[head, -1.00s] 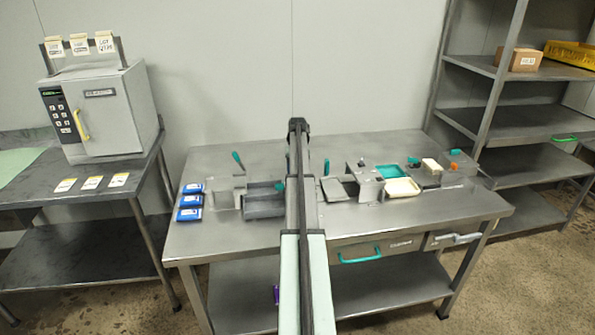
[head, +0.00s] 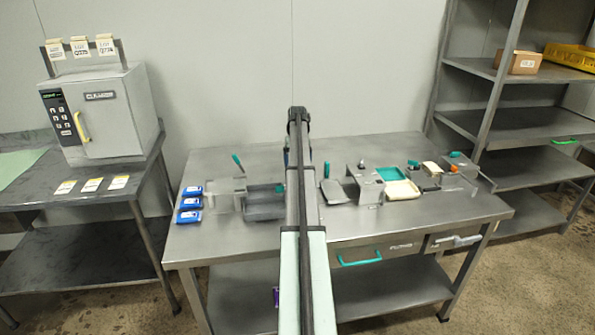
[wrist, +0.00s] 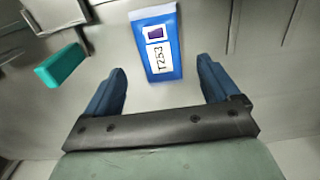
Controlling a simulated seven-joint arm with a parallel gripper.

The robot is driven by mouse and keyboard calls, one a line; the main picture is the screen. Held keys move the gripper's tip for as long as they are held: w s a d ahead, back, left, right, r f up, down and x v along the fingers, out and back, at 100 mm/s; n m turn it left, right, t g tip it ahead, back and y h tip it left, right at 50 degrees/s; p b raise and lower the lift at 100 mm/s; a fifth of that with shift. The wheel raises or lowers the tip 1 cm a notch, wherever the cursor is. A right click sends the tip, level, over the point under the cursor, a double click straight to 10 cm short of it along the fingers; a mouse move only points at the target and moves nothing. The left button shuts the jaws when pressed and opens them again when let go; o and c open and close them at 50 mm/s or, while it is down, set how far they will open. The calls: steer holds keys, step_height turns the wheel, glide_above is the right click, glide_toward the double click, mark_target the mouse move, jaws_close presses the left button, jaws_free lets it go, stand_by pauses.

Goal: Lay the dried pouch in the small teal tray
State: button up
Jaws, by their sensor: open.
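In the wrist view a blue pouch (wrist: 158,52) with a white label marked T253 and a purple square lies flat on the grey metal surface. My gripper (wrist: 162,76) is open, its two blue fingers to either side of the pouch's lower end and apart from it. In the head view my arm covers the middle of the table, so the gripper and this pouch cannot be made out there. A small teal tray (head: 393,173) sits right of the arm, behind a cream tray (head: 402,190). I cannot tell whether the pouch is dry.
Several more things stand on the table: blue packs (head: 189,203) at left, a grey fixture (head: 264,203) left of my arm, and a grey bracket (head: 366,185) beside the trays. A teal handle (wrist: 61,65) is left of the gripper. The table's front strip is clear.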

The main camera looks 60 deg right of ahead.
step_height(320, 180, up, 6)
steer(key=shift+o, duration=0.4)
steer(key=shift+r, duration=0.3)
